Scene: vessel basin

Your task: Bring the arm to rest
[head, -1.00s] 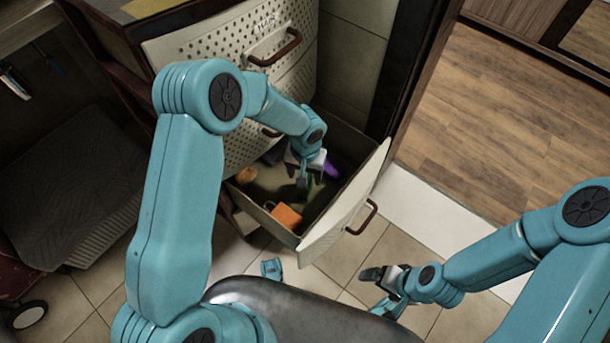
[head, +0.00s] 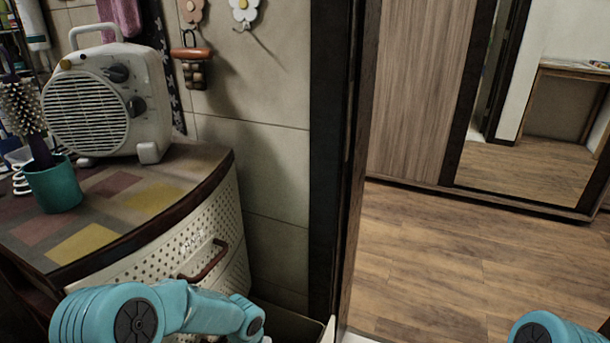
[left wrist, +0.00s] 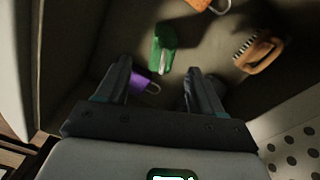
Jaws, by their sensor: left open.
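My left gripper (left wrist: 158,78) is open in the left wrist view, with its two dark fingers apart, inside or just above the open drawer (left wrist: 105,40). A green object (left wrist: 162,48) lies on the drawer floor beyond the fingertips. A purple object (left wrist: 141,86) with a metal loop lies partly hidden behind the left-hand finger. Nothing is visibly held. In the head view my left arm (head: 165,312) reaches toward the open drawer, whose edge (head: 292,322) shows at the bottom. Only a link of my right arm (head: 545,330) shows; both grippers are outside that view.
An orange brush (left wrist: 258,50) and another orange object (left wrist: 203,3) lie in the drawer. A white heater (head: 108,100) and a teal cup (head: 55,185) with a brush stand on the cabinet top (head: 135,200). A dark door frame (head: 345,150) stands right of the drawer; open wooden floor (head: 450,250) lies beyond.

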